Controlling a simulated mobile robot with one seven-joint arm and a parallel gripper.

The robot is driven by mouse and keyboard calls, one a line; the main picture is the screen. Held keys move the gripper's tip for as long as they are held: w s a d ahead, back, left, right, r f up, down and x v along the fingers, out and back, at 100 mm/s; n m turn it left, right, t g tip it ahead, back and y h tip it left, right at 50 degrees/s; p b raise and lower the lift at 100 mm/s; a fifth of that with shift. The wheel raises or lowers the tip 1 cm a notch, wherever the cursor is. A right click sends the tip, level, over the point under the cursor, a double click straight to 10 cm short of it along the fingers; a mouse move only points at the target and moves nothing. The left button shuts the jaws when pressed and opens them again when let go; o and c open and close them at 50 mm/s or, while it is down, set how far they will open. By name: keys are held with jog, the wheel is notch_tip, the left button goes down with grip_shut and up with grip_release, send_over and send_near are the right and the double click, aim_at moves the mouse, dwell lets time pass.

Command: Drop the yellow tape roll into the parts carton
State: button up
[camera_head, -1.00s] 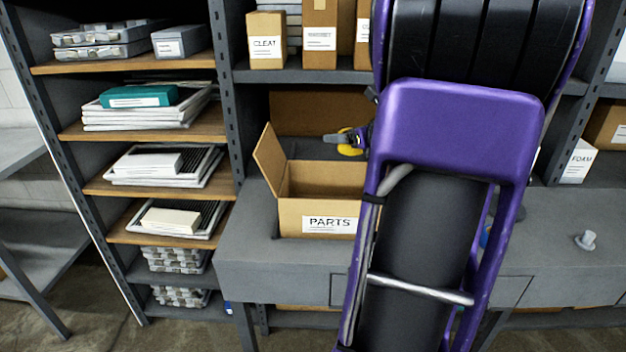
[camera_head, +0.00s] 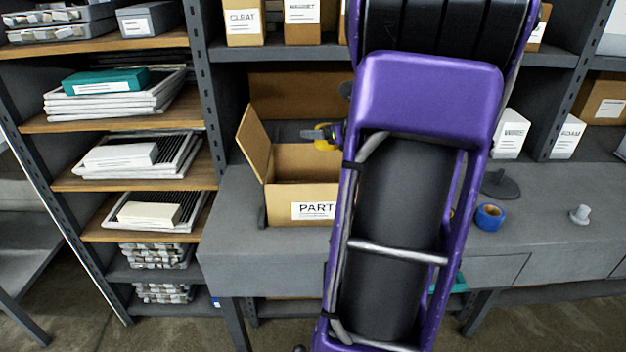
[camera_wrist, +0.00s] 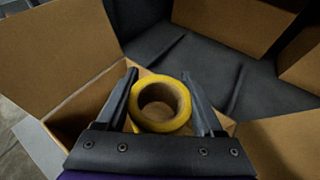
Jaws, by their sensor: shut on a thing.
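The yellow tape roll (camera_wrist: 160,103) is clamped between the two fingers of my gripper (camera_wrist: 163,92) in the wrist view. In the head view the yellow roll (camera_head: 322,141) and my gripper (camera_head: 325,135) show at the upper back of the parts carton (camera_head: 290,178), partly hidden by my arm. The carton is open, with its left flap raised and a "PARTS" label on its front. In the wrist view the carton (camera_wrist: 84,103) lies beneath and to the left of the roll. Its right part is hidden behind my arm in the head view.
A blue tape roll (camera_head: 489,217), a dark round-based stand (camera_head: 499,184) and a grey fitting (camera_head: 580,214) sit on the grey bench (camera_head: 540,245) at right. Shelves with boxes (camera_head: 245,22) rise behind. A shelf unit (camera_head: 120,180) stands at left.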

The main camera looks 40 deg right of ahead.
jog(key=o, duration=1.4)
jog(key=shift+f, duration=0.1)
